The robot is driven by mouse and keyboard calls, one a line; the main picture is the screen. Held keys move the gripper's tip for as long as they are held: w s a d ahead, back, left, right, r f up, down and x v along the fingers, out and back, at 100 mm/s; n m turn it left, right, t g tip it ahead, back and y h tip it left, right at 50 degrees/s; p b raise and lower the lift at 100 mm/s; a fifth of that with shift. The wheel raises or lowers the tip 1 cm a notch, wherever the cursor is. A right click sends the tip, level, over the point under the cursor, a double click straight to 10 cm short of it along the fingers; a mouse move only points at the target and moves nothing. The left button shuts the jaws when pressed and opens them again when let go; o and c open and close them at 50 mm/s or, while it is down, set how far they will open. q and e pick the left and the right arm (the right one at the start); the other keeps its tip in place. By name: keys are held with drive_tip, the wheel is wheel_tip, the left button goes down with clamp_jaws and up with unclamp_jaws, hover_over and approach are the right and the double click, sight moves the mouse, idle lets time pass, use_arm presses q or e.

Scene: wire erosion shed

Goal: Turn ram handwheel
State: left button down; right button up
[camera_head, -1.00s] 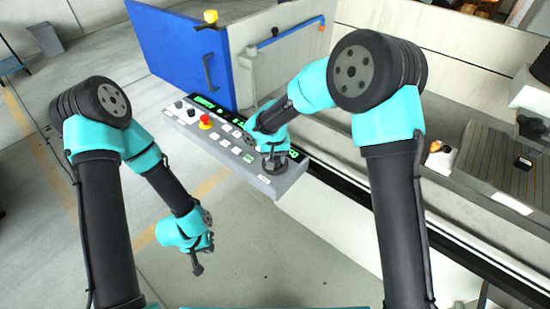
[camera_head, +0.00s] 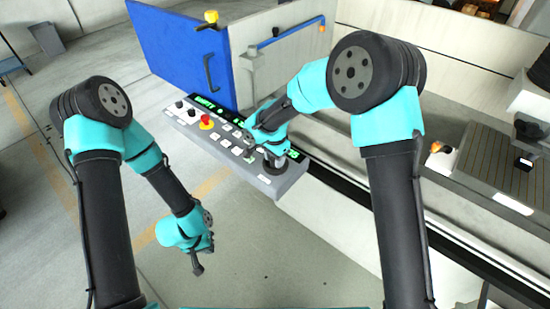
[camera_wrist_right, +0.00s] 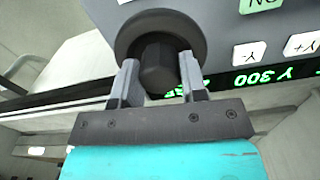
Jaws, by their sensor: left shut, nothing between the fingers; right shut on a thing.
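The ram handwheel (camera_wrist_right: 160,20) is a dark round dial with a raised dark knob (camera_wrist_right: 157,65), set in the grey control panel. In the right wrist view my right gripper (camera_wrist_right: 158,72) has one finger on each side of the knob and is shut on it. In the head view my right gripper (camera_head: 274,158) is at the near right end of the control panel (camera_head: 282,183), its wrist partly covering the handwheel. My left gripper (camera_head: 197,268) is shut and empty, hanging over the floor left of the panel.
The panel carries a red emergency button (camera_head: 206,121), dark knobs, white keys and a green display (camera_wrist_right: 262,77). A blue door (camera_head: 190,50) stands behind it. The machine bed (camera_head: 480,170) lies to the right. Floor at the left is open.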

drive_tip(key=shift+m, duration=0.5)
drive_tip(key=o, duration=0.9)
drive_tip(key=shift+r, duration=0.1)
wheel_tip(320, 180, up, 17)
drive_tip(key=shift+w+a+r, duration=0.15)
idle(0.5)
